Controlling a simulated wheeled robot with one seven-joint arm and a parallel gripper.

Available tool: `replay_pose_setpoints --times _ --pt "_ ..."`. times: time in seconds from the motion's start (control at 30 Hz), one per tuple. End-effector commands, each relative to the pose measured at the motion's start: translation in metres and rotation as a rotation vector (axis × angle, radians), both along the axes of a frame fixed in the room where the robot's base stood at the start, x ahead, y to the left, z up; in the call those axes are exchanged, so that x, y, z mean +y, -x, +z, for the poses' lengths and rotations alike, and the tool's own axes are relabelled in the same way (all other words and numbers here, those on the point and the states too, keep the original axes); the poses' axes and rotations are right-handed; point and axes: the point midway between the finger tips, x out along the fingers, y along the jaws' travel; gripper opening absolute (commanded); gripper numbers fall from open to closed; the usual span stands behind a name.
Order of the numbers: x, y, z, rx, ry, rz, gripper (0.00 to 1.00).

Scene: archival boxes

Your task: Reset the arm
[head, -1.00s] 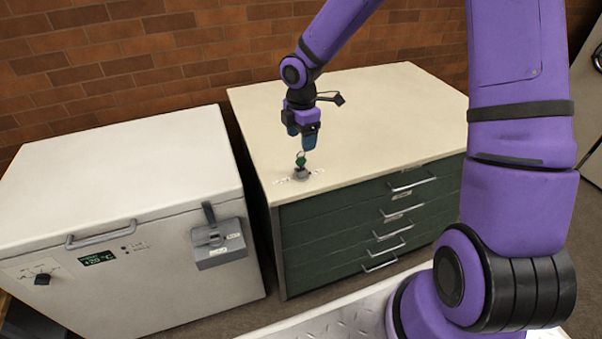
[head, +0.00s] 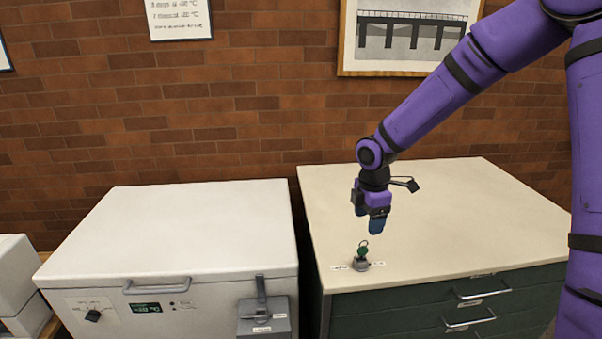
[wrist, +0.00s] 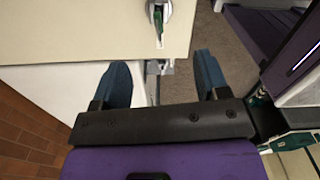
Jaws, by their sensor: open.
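My gripper (head: 369,222) hangs at the end of my purple arm above the cream top of the green drawer cabinet (head: 430,215). In the wrist view its two blue fingers (wrist: 163,85) are spread wide apart with nothing between them. A small grey key switch with a green-tagged key (head: 362,258) sits on the cabinet top near its front left corner, just below and apart from my gripper. It also shows in the wrist view, at the top edge beyond the fingers (wrist: 160,12).
A white chest freezer (head: 180,230) with a handle, a dial, a display and a grey latch box (head: 264,313) stands left of the cabinet. White boxes (head: 17,275) are at the far left. A brick wall with a notice and a framed picture is behind. Most of the cabinet top is clear.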

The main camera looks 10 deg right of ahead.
Motion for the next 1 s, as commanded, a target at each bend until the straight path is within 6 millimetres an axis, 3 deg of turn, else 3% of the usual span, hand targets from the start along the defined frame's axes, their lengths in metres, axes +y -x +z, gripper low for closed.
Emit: replay_pose_setpoints --times 0.17,0.47,0.7,1.0 --pt "-0.010 0.016 0.033 -0.038 0.058 -0.133 0.68" --pt "-0.032 0.062 0.105 -0.147 0.125 -0.486 0.68" --pt "-0.044 0.108 0.157 -0.244 0.107 -0.777 0.68" --pt "-0.055 0.174 0.207 -0.346 -0.010 -1.141 0.68"
